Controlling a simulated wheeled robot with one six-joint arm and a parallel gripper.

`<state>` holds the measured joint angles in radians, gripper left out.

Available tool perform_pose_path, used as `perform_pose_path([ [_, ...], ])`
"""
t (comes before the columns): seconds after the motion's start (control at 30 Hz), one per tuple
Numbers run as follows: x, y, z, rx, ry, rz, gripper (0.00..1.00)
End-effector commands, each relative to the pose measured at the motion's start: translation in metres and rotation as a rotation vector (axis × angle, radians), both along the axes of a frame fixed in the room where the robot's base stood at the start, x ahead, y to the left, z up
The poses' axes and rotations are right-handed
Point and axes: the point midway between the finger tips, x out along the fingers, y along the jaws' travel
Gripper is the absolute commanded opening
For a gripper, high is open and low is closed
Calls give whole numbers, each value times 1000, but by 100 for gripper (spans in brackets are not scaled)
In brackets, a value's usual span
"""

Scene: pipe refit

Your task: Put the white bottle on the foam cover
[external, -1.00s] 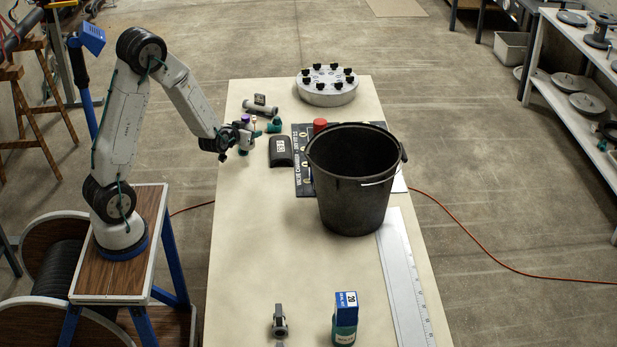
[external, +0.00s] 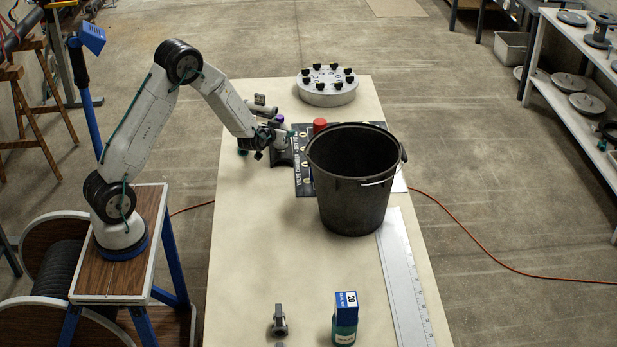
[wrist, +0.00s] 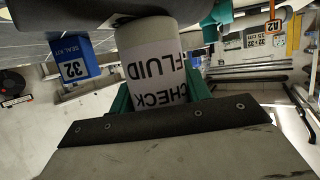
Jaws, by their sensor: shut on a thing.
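The white bottle (wrist: 150,58) has a label reading CHECK FLUID and fills the middle of the wrist view. My gripper (wrist: 160,96) is shut on it, with teal fingers at its sides. In the external view, the bottle (external: 284,137) shows pale with a purple top, and my gripper (external: 270,138) is at the table's far left part. A black slab (external: 281,160), probably the foam cover, is mostly hidden behind my gripper and the bottle. I cannot tell whether the bottle touches it.
A large black bucket (external: 352,195) stands just right of my gripper, partly over a dark printed board (external: 303,178). A red-capped item (external: 320,126) stands behind it. A round grey flange (external: 327,86) is farther back.

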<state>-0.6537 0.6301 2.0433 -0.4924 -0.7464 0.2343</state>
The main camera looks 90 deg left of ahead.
Motion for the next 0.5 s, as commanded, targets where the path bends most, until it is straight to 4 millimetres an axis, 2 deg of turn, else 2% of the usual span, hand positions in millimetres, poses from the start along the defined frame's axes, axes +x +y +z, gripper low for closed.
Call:
perform_pose_path([
  [0.3,0,0,-1,3,-2,0,20],
  [0.33,0,0,-2,3,-2,0,50],
  [0.4,0,0,-2,3,-2,0,69],
  [0.5,0,0,-2,2,-2,0,69],
])
